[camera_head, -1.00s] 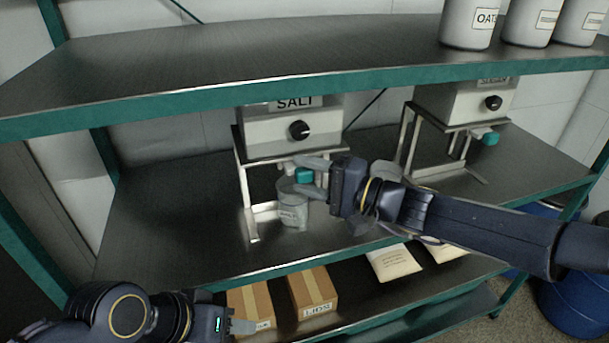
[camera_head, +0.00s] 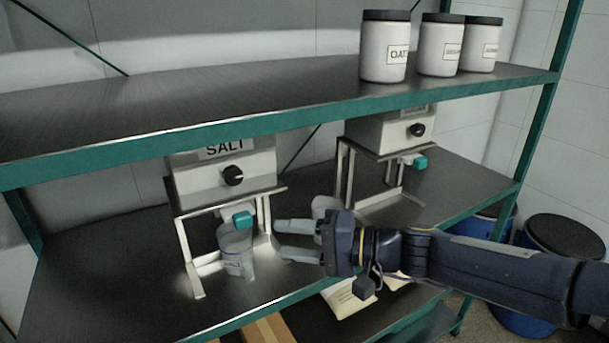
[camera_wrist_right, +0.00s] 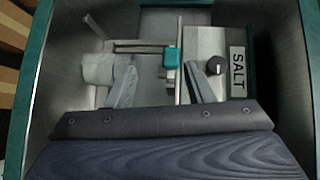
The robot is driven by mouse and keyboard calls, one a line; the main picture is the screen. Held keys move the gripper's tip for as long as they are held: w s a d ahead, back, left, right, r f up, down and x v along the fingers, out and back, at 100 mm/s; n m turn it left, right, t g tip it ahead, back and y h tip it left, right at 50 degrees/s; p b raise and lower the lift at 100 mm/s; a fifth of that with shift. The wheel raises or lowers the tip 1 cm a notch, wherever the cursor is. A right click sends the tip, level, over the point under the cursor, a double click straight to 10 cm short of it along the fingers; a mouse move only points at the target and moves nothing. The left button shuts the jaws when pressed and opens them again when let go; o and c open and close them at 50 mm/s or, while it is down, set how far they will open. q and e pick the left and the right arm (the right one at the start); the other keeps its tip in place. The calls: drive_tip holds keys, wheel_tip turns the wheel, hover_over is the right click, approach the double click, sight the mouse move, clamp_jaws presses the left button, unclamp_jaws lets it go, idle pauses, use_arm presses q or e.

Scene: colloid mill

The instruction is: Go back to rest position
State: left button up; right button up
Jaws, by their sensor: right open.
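My right gripper (camera_head: 279,240) is open and empty on the middle shelf level, with its fingers pointing left. It also shows in the right wrist view (camera_wrist_right: 164,84). A clear labelled cup (camera_head: 236,252) stands upright below the teal outlet (camera_head: 243,219) of the SALT dispenser (camera_head: 222,177). The cup is left of the fingertips, with a gap between them. In the right wrist view a clear cup (camera_wrist_right: 98,70) shows by one finger. My left gripper is out of view.
A second dispenser (camera_head: 390,131) stands to the right, with a pale container (camera_head: 325,206) partly hidden behind my right gripper. The upper shelf edge (camera_head: 280,117) runs above the arm. White jars (camera_head: 384,48) stand on top. Blue barrels (camera_head: 565,250) are at the right.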

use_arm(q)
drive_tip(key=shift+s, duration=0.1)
use_arm(e)
drive_tip(key=s+d+f+t+h, duration=0.1)
drive_tip(key=s+d+f+h, duration=0.5)
drive_tip(key=s+d, duration=0.5)
drive_tip(key=s+d+f+t+h, duration=0.1)
drive_tip(key=s+d+f+h, duration=0.5)
drive_tip(key=s+d, duration=0.4)
drive_tip(key=d+f, duration=0.1)
drive_tip(key=d, duration=0.4)
drive_tip(key=shift+s+f+m+t+h, duration=0.3)
drive_tip(key=shift+s+f+h, duration=0.05)
drive_tip(key=shift+s+h, duration=0.05)
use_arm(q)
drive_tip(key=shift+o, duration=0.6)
use_arm(e)
drive_tip(key=shift+d+r, duration=0.1)
